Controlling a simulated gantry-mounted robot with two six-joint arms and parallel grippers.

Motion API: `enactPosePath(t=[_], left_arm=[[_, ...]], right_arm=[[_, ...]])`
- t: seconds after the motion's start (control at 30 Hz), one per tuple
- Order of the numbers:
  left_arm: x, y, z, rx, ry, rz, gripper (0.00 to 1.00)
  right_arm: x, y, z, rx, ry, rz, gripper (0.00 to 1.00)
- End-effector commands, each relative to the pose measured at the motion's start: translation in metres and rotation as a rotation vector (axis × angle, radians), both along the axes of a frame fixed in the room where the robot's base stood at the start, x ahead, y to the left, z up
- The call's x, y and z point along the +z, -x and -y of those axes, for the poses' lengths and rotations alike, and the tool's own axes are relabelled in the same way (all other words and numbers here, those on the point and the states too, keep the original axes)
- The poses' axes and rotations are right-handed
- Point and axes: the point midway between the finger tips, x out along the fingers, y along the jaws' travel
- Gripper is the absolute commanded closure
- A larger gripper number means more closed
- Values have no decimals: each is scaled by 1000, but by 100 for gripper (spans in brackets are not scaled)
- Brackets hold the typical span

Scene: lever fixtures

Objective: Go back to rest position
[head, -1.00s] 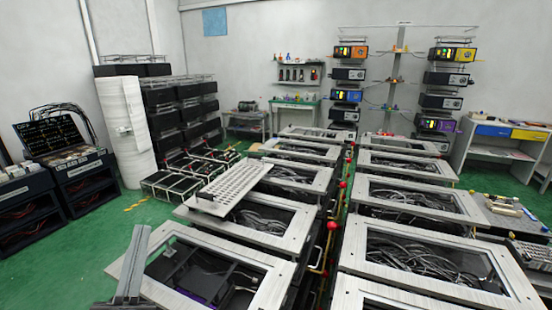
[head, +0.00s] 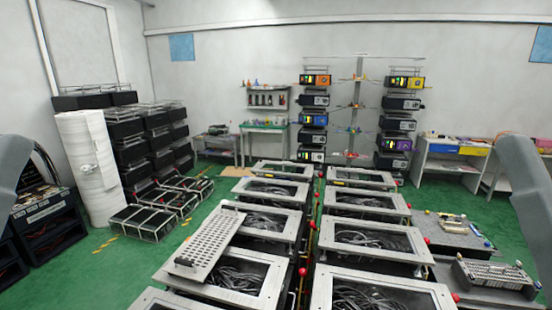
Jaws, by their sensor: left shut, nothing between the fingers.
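In the head view, a rounded grey link of my left arm shows at the left edge. A similar link of my right arm shows at the right edge. No fingertips of either gripper are visible. Two rows of metal-framed fixtures with dark cable-filled openings run away from me, including a near right one (head: 443,290). A perforated metal plate (head: 208,243) lies tilted on the left row. Red ball knobs, such as one in the lane (head: 302,271), stand between the rows. Nothing is seen held.
A white wrapped column (head: 88,170) and black stacked crates (head: 135,160) stand at the left. A side table (head: 447,241) with small parts is at the right. Open green floor (head: 110,270) lies left of the fixtures.

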Motion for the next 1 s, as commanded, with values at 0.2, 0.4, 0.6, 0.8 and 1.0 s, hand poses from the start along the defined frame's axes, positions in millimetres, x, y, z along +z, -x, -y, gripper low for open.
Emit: enactPosePath(t=[0.2, 0.4, 0.6, 0.8, 1.0], left_arm=[[135, 0, 0, 1, -1, -1, 100], [188, -1, 0, 1, -1, -1, 100], [191, -1, 0, 1, -1, -1, 100], [159, 0, 0, 1, -1, -1, 100], [70, 0, 0, 1, -1, -1, 100]], right_arm=[[136, 0, 0, 0, 0, 0, 50], [189, 0, 0, 0, 0, 0, 50], [191, 0, 0, 0, 0, -1, 50], [159, 0, 0, 0, 0, -1, 50], [70, 0, 0, 0, 0, -1, 50]])
